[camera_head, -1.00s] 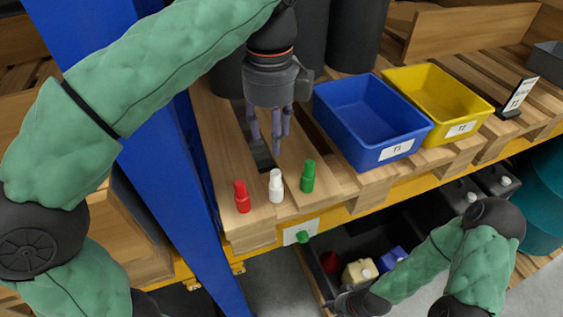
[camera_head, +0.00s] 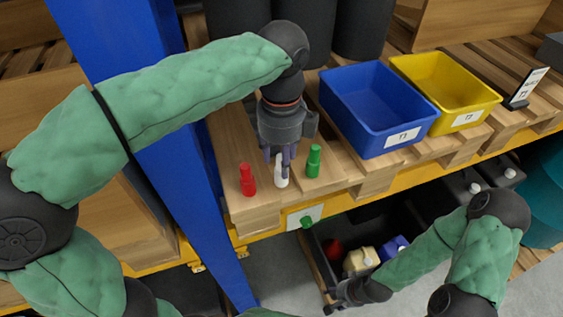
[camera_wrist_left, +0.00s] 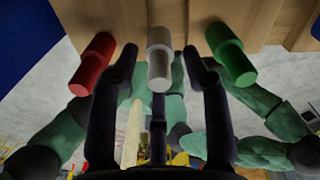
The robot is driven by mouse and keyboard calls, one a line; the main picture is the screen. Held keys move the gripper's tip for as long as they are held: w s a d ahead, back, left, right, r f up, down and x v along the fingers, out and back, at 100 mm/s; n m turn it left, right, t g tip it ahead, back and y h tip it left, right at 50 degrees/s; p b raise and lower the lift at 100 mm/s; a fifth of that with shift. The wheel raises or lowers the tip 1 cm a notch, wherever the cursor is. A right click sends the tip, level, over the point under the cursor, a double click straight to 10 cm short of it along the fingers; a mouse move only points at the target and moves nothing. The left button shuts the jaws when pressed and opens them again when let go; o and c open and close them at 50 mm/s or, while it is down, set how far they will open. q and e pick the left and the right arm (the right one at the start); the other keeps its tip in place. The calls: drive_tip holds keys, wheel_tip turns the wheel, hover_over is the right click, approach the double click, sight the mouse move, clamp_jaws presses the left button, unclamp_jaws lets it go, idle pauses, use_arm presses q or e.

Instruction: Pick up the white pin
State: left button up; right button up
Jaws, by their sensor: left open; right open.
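The white pin (camera_head: 281,176) stands upright on the wooden pallet shelf (camera_head: 325,186), between a red pin (camera_head: 247,181) on its left and a green pin (camera_head: 313,161) on its right. My left gripper (camera_head: 281,158) is open right at the white pin, and its fingers partly cover the pin in the head view. In the left wrist view the white pin (camera_wrist_left: 159,62) lies between the spread dark fingers. I cannot tell whether any finger touches it. My right gripper (camera_head: 345,292) is low at the front, by the dark bin under the shelf.
A blue bin (camera_head: 392,146) and a yellow bin (camera_head: 474,110) stand right of the pins. Dark cylinders (camera_head: 362,28) stand behind. A blue upright post (camera_head: 185,160) is close on the left. A dark lower bin (camera_head: 322,238) holds several coloured items.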

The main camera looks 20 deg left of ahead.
use_arm(q)
drive_tip(key=shift+s, duration=0.1)
clamp_jaws()
drive_tip(key=shift+r, duration=0.1)
